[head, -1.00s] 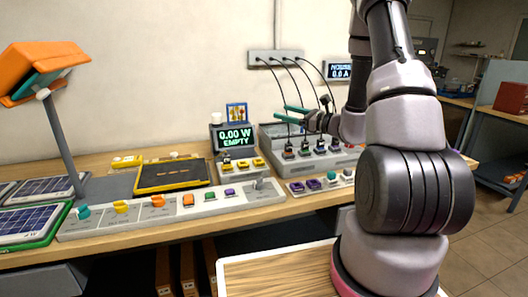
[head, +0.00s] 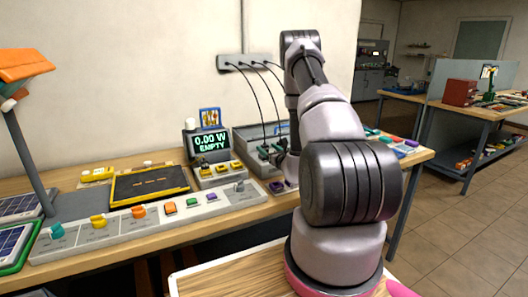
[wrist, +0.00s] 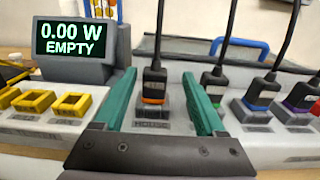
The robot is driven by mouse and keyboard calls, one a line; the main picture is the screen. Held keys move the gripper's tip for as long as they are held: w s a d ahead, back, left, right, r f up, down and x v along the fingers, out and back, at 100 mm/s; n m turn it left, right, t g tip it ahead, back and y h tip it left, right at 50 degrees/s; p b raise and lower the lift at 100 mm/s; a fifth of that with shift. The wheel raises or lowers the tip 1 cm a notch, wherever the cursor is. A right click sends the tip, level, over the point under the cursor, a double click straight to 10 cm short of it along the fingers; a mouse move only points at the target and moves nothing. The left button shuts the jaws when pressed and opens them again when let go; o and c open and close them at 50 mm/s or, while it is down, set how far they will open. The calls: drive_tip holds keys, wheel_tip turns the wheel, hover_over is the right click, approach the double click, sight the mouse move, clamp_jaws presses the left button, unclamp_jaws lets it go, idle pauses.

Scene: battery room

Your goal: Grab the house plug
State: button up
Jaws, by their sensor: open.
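The house plug (wrist: 154,82) is a black plug with an orange band and a black cable rising from it. It stands upright in a grey socket block marked HOUSE in the wrist view. My gripper (wrist: 158,78) is open, with one teal finger on each side of the plug and visible gaps between. In the head view the leftmost plug (head: 264,150) shows just left of my arm, which hides my gripper there.
A display (wrist: 75,40) reading 0.00 W EMPTY stands left. Cables hang from a wall strip (head: 237,62).

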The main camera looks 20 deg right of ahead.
drive_tip(key=w, duration=0.5)
drive_tip(key=shift+a+r, duration=0.1)
drive_tip(key=shift+a, duration=0.3)
clamp_jaws()
drive_tip(key=shift+r, duration=0.15)
